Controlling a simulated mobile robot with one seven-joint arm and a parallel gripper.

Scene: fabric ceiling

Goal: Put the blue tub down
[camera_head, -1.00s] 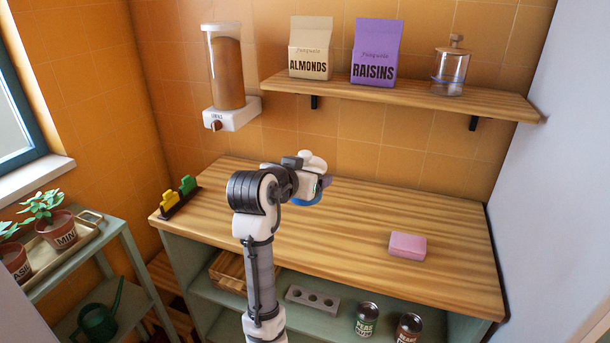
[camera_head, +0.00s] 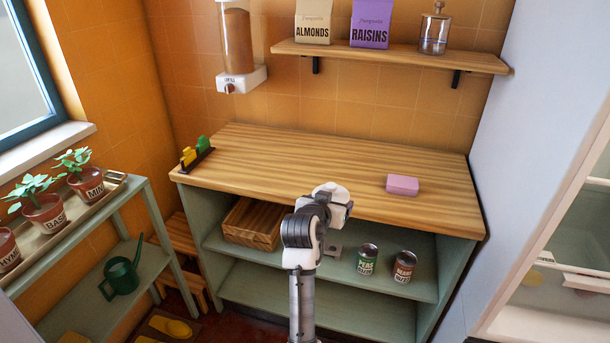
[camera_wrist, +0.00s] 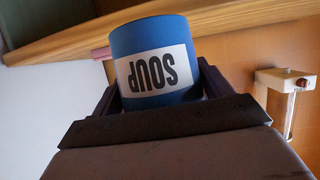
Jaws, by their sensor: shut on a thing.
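The blue tub (camera_wrist: 150,60) shows in the wrist view, with a white label reading SOUP that appears upside down there. My gripper (camera_wrist: 158,88) is shut on it, with a dark finger at each side of the tub. In the head view my gripper (camera_head: 335,205) is at the front edge of the wooden counter (camera_head: 290,165), mostly hidden behind my own wrist. The tub cannot be made out in the head view.
A pink block (camera_head: 402,185) lies on the counter's right part. A rack with yellow and green clips (camera_head: 196,153) stands at its left end. The middle of the counter is clear. Below are a wooden crate (camera_head: 252,222) and cans (camera_head: 367,259). A dispenser (camera_head: 240,76) hangs above.

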